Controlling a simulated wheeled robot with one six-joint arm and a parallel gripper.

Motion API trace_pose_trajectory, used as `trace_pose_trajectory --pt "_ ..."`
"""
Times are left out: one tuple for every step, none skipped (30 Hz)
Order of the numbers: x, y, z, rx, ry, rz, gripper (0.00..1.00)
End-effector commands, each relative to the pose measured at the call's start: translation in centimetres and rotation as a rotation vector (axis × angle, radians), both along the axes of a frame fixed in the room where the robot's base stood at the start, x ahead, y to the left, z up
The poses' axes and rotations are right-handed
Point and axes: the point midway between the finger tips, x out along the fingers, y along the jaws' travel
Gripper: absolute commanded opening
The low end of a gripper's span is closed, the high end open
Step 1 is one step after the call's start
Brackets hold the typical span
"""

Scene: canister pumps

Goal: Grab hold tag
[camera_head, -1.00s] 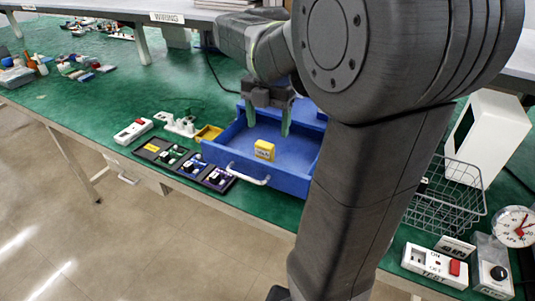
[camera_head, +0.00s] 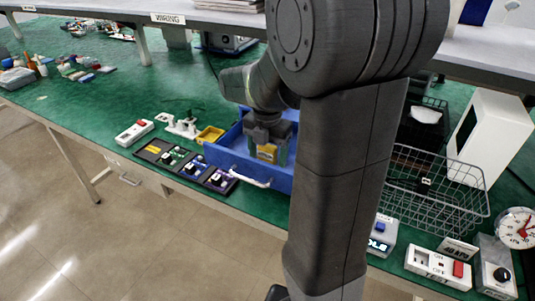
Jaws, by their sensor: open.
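The hold tag, a small yellow block with dark lettering (camera_head: 267,152), is in the open blue drawer (camera_head: 225,158) in the head view. My gripper (camera_head: 268,157) is down inside the drawer, right at the tag. Its fingers are open, with the tag showing between them. The upper part of the tag is hidden by my gripper, and I cannot tell whether either finger touches it. My arm covers the right side of the drawer.
Several small dark trays with parts (camera_head: 185,165) and a yellow bin (camera_head: 210,135) are left of the drawer. A wire basket (camera_head: 435,190), a white box (camera_head: 490,135) and a test switch box (camera_head: 438,266) are at the right.

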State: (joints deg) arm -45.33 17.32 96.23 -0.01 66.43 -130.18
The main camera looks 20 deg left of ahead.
Motion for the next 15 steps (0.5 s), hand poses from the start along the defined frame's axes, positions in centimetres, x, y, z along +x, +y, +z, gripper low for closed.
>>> trace_pose_trajectory --pt "0.0 0.0 0.02 0.0 0.0 0.0 0.65" --pt "0.0 0.01 0.02 0.0 0.0 0.0 0.59" --pt "0.0 0.01 0.03 0.0 0.0 0.0 0.51" --pt "0.0 0.01 0.03 0.0 0.0 0.0 0.46" --pt "0.0 0.01 0.03 0.0 0.0 0.0 0.4" --pt "0.0 0.0 0.03 0.0 0.0 0.0 0.32" --pt "0.0 0.01 0.04 0.0 0.0 0.0 0.26" --pt "0.0 0.0 0.04 0.0 0.0 0.0 0.21" --pt "0.0 0.01 0.05 0.0 0.0 0.0 0.21" --pt "0.0 0.01 0.05 0.0 0.0 0.0 0.21" --pt "0.0 0.01 0.05 0.0 0.0 0.0 0.21" --pt "0.0 0.01 0.05 0.0 0.0 0.0 0.21" --pt "0.0 0.01 0.05 0.0 0.0 0.0 0.21" --pt "0.0 0.01 0.06 0.0 0.0 0.0 0.21" --pt "0.01 0.01 0.12 0.0 0.0 0.0 0.21"
